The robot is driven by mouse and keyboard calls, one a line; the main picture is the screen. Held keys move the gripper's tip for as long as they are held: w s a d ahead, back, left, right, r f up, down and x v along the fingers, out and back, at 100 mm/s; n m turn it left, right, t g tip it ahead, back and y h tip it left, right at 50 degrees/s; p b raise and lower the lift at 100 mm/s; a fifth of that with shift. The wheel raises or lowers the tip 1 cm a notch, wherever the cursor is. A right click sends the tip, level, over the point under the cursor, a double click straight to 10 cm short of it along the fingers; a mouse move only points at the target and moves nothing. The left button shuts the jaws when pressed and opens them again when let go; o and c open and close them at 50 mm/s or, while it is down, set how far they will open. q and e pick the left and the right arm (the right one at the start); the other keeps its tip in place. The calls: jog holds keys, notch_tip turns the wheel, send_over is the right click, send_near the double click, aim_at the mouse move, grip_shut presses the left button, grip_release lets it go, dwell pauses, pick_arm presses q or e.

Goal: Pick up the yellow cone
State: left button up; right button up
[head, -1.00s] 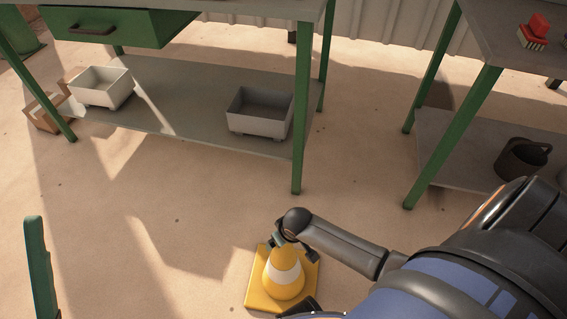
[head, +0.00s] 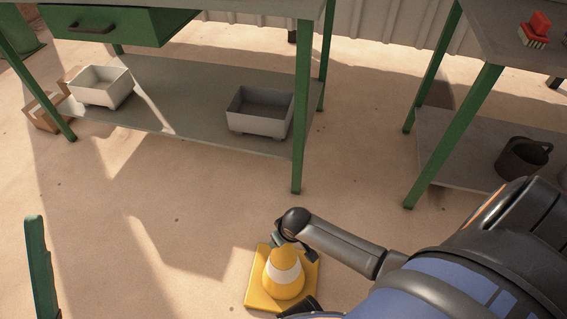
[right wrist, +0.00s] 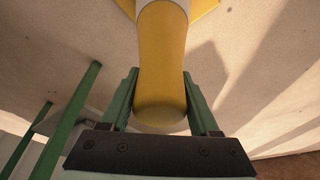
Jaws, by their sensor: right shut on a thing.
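The yellow cone (head: 284,272) with a white band and a square yellow base stands upright on the sandy floor in the head view. My right gripper is at its top, mostly hidden in the head view behind the cone and my arm. In the right wrist view, the cone's yellow tip (right wrist: 161,85) lies between the two green fingers of my right gripper (right wrist: 160,98), which is shut on it. The base is cut off at the top of that view.
A green-legged workbench (head: 304,120) stands behind, with a grey bin (head: 260,125) and a white bin (head: 100,97) on its lower shelf. A second bench (head: 480,100) at right bears a dark pot (head: 522,158) below. Floor left of the cone is clear.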

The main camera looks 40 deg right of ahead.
grip_shut()
jog(key=shift+r, duration=0.25)
